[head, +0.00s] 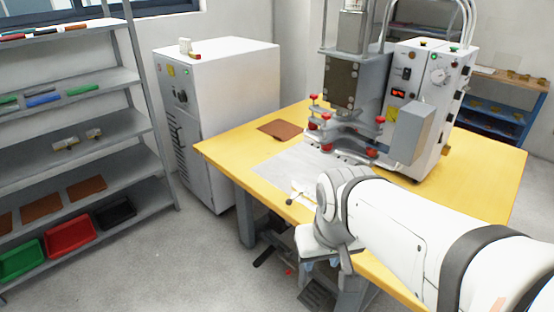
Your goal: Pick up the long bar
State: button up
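I cannot tell for sure which thing is the long bar. Several long coloured bars lie on the left shelf rack: a blue one (43,99) and a green one (82,89) on the second shelf, and a red one (12,37) on the top shelf. My arm reaches in from the lower right, over the front of the yellow table (222,151). Its wrist bends down at the table's front edge. My gripper's fingers are not clearly seen, and I cannot make out anything held. A small pale piece with a dark knob (300,189) is beside my wrist.
A welding machine (418,75) with red knobs stands on the table. A brown sheet (281,130) lies on the tabletop. A white cabinet (232,90) stands left of the table. Red (70,235) and green (20,259) trays sit low on the rack. The floor between rack and table is open.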

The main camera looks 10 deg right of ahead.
aim_at(304, 189)
jog(key=z, duration=0.05)
jog(key=i, duration=1)
jog(key=u, duration=0.1)
